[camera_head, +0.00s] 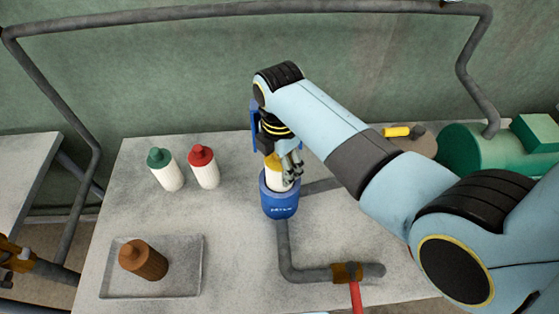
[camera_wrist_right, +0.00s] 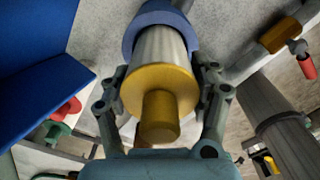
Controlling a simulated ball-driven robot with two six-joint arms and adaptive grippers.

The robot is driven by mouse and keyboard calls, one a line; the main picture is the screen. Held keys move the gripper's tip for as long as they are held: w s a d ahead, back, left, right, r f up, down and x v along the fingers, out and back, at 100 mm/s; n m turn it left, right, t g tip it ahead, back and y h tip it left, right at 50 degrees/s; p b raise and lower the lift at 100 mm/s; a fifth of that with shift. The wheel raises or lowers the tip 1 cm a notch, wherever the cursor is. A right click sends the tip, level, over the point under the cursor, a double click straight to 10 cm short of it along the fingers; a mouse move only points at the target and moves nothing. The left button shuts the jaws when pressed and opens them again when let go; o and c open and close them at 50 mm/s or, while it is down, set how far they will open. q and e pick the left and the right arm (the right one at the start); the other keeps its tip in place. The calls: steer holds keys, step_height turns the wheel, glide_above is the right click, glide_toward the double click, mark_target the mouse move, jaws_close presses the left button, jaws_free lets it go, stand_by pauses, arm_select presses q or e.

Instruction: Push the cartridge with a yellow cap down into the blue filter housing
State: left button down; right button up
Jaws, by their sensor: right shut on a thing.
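The cartridge with a yellow cap (camera_head: 273,162) stands upright at the blue filter housing (camera_head: 280,203), its lower end inside the mouth. Part of its white body shows above the rim. My right gripper (camera_head: 290,166) comes from above and is shut on the cartridge, partly hiding it. In the right wrist view the yellow cap (camera_wrist_right: 160,90) lies between the two fingers, with the pale body (camera_wrist_right: 163,45) running into the blue housing (camera_wrist_right: 160,14). How deep the cartridge sits inside is hidden. My left gripper is not in view.
White cartridges with a green cap (camera_head: 159,157) and a red cap (camera_head: 201,156) stand at the back left. A pipe with a red-handled valve (camera_head: 346,273) is at front right, a green machine (camera_head: 480,150) behind.

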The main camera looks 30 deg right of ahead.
steer(key=shift+f+b, duration=0.3)
steer(key=shift+f, duration=0.25)
stand_by(0.4)
steer(key=shift+f+b, duration=0.9)
steer(key=shift+f, duration=0.65)
steer(key=o, duration=1.4)
steer(key=shift+o, duration=0.2)
step_height(320, 180, up, 12)
steer(key=shift+r, duration=0.1)
